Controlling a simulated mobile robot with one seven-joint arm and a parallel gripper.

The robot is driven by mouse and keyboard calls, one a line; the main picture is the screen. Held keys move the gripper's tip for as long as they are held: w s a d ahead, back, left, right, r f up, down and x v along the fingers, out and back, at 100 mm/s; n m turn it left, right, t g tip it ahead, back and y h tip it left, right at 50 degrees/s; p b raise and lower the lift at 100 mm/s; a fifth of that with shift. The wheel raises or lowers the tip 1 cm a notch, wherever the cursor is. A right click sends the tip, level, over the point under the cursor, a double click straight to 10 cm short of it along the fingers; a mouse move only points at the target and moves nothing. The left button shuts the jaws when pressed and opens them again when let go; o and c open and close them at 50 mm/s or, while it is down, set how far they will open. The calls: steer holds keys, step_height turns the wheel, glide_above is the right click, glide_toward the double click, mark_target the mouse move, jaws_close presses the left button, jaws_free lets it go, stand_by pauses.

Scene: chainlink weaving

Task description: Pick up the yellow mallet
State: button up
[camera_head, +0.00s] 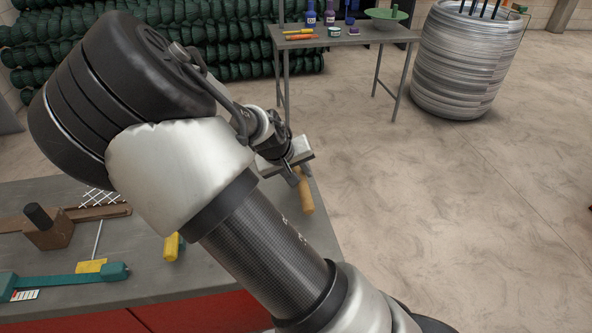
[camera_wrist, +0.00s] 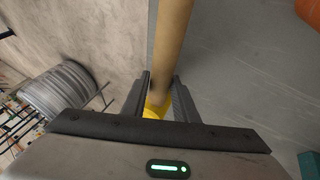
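My gripper (camera_head: 296,172) is over the right edge of the grey table, at a wooden handle (camera_head: 305,195). In the wrist view the handle (camera_wrist: 172,35) runs from the top edge down to between my two fingers (camera_wrist: 160,88). A small yellow part (camera_wrist: 155,107) shows between the fingers at its lower end; this appears to be the yellow mallet, with much of it hidden by my gripper. The fingers stand on either side, close to it; I cannot tell whether they press on it.
On the near table (camera_head: 215,271) lie another yellow piece (camera_head: 172,247), a yellow block with a thin rod (camera_head: 91,266), a green tool (camera_head: 75,279) and a wooden block (camera_head: 47,231). A second table (camera_head: 345,37) and a wire coil (camera_head: 462,65) stand behind. Floor at right is clear.

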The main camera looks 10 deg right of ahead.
mark_target(299, 170)
steer(key=shift+w+d+f, duration=0.2)
steer(key=shift+f, duration=0.15)
jaws_close()
steer(key=shift+r, duration=0.1)
step_height(299, 170, up, 10)
steer(key=p, duration=0.4)
